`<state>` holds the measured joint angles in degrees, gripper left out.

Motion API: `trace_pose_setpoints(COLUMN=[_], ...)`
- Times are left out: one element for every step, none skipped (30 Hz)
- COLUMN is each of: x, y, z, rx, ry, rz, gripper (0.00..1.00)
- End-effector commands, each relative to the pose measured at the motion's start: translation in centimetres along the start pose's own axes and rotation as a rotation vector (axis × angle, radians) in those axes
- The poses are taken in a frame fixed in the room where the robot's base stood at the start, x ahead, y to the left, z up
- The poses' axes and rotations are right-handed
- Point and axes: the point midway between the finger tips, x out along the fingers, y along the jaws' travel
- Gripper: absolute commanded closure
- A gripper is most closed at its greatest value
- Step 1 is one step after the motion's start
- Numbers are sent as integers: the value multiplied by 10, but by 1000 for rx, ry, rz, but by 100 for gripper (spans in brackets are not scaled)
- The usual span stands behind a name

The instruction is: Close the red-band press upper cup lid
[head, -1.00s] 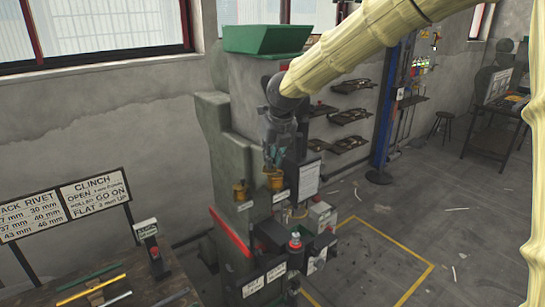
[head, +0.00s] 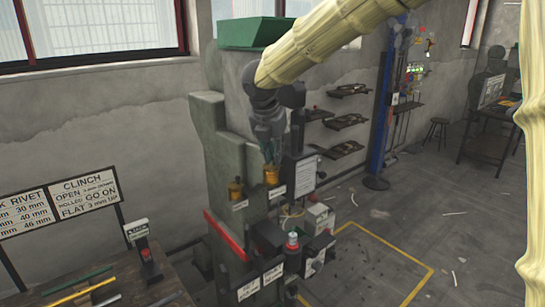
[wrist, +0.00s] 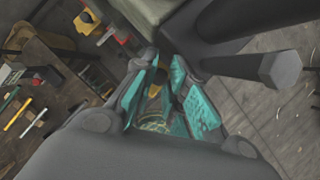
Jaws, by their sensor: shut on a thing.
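The red-band press (head: 208,150) is a tall grey-green machine with a red band (head: 226,236) low on its side. Two brass cups sit on its front, a left one (head: 236,190) and a right one (head: 271,176), each above a small white label. My gripper (head: 270,156) points down at the top of the right cup and is shut on a small part there, seemingly its lid. In the wrist view, the teal fingers (wrist: 158,95) stand on both sides of a brass-coloured part (wrist: 155,90). The fingers hide much of it, so I cannot tell the lid's angle.
A green hopper (head: 254,32) tops the press. A dark post with a white notice sheet (head: 305,176) stands close to the right of my gripper. A bench with rods (head: 85,290) is at lower left. Floor at the right is mostly clear.

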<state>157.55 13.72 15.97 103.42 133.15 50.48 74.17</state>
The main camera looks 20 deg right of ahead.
Motion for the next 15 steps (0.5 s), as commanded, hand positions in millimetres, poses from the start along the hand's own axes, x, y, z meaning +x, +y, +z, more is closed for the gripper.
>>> trace_pose_setpoints(x=[2, 1, 1, 1, 1, 0, 0, 0, 0, 0, 0, 0, -1, -1, -1], y=[-1, -1, -1, -2, -2, -2, -3, -3, -3, -4, -4, -4, -4, -4, -4], z=[-1, -1, -1, -1, -2, -2, -2, -2, -2, -2, -3, -3, -3, -3, -3], rx=[25, 42, 62, 76, 88, 104, 113, 123, 134, 140, 146, 153, 158, 162, 165], ry=[-1, -1, -1, -1, -1, -1, 0, 0, 0, 0, 0, 0, 1, 1, 1], rz=[-12, -18, -25, -31, -37, -43, -47, -50, -55, -59, -61, -64, -65, -67, -68], gripper=[100, 100, 100, 100, 100, 100, 100, 100, 100, 100, 100, 100, 100, 100, 100])
